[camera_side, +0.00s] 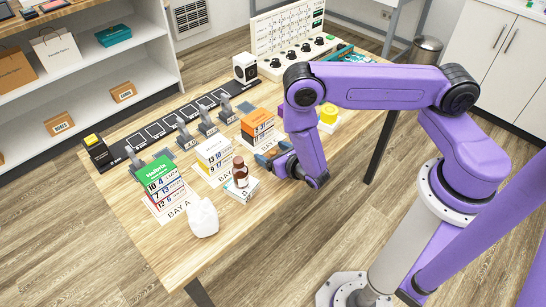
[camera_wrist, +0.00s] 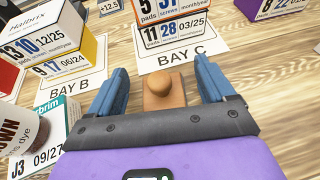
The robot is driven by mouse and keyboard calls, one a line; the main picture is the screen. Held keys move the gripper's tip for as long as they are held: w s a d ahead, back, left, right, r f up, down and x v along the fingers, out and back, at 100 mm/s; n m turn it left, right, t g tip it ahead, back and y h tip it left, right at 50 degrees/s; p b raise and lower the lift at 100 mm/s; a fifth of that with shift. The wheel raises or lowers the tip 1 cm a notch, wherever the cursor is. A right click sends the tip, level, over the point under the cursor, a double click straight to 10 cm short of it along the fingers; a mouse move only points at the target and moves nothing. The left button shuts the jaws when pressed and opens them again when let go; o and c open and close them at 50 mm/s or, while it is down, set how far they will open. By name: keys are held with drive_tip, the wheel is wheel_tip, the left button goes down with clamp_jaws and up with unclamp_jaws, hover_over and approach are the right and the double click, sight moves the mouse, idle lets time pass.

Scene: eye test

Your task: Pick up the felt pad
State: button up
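My gripper (camera_wrist: 161,80) is open in the wrist view, with its two blue fingers spread. No other thing in view looks like a felt pad, and I cannot tell whether this piece is felt.
The BAY C card (camera_wrist: 188,52) lies just beyond the fingers, with stacked labelled boxes on it. Boxes fill BAY A and BAY B.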

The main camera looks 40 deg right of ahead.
drive_tip(key=c, duration=1)
drive_tip(key=shift+r, duration=0.2)
